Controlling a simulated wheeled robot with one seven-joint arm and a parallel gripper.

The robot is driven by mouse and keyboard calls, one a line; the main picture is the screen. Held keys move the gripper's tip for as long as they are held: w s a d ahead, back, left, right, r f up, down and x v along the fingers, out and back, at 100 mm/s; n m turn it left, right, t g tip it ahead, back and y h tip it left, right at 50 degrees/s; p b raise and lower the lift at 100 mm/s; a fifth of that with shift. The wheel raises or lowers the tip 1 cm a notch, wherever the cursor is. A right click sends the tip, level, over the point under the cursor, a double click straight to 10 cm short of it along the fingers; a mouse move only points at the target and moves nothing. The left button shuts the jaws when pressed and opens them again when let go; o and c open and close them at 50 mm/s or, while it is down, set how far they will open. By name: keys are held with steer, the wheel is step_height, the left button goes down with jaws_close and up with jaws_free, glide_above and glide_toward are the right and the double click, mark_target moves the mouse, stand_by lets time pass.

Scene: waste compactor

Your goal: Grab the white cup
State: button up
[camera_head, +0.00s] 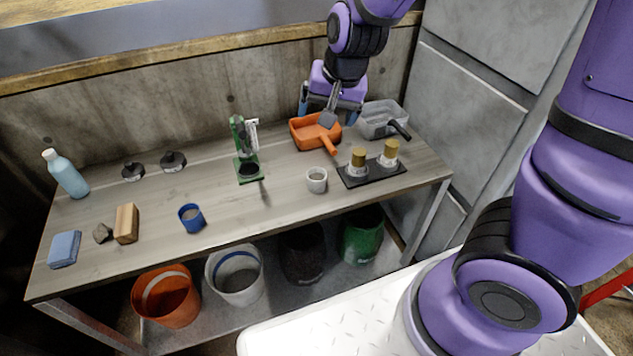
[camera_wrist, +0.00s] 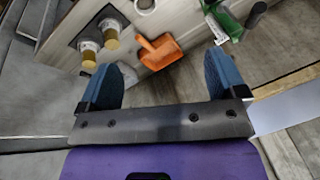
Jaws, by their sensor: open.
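The white cup (camera_head: 316,180) stands upright on the wooden table, left of the black tray. It also shows at the top edge of the wrist view (camera_wrist: 145,5), partly cut off. My gripper (camera_head: 332,108) is above the back of the table, over the orange scoop and behind the white cup, well apart from it. In the wrist view my gripper's two blue fingers (camera_wrist: 160,75) are spread wide with nothing held between them.
The orange scoop (camera_head: 308,132) and grey scoop (camera_head: 378,122) lie at the back right. Two gold-topped cylinders stand on the black tray (camera_head: 372,180). A green press (camera_head: 247,170) and blue cup (camera_head: 191,217) stand leftward. Several buckets sit under the table (camera_head: 130,255).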

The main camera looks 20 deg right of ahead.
step_height(320, 180, down, 11)
steer(key=w+a+m+h, duration=0.2)
steer(key=w, duration=0.1)
steer(key=t+h, duration=0.2)
steer(key=h, duration=0.1)
glide_toward(316, 179)
steer(key=shift+s+f, duration=0.4)
steer(key=shift+f, duration=0.3)
steer(key=shift+d+r+x, duration=0.1)
steer(key=shift+d+x, duration=0.05)
steer(key=shift+x, duration=1.15)
steer(key=shift+d+r+x, duration=0.1)
steer(key=shift+d+x, duration=0.05)
steer(key=shift+x, duration=1.2)
steer(key=shift+w, duration=0.2)
steer(key=shift+c, duration=0.2)
steer(key=c, duration=1)
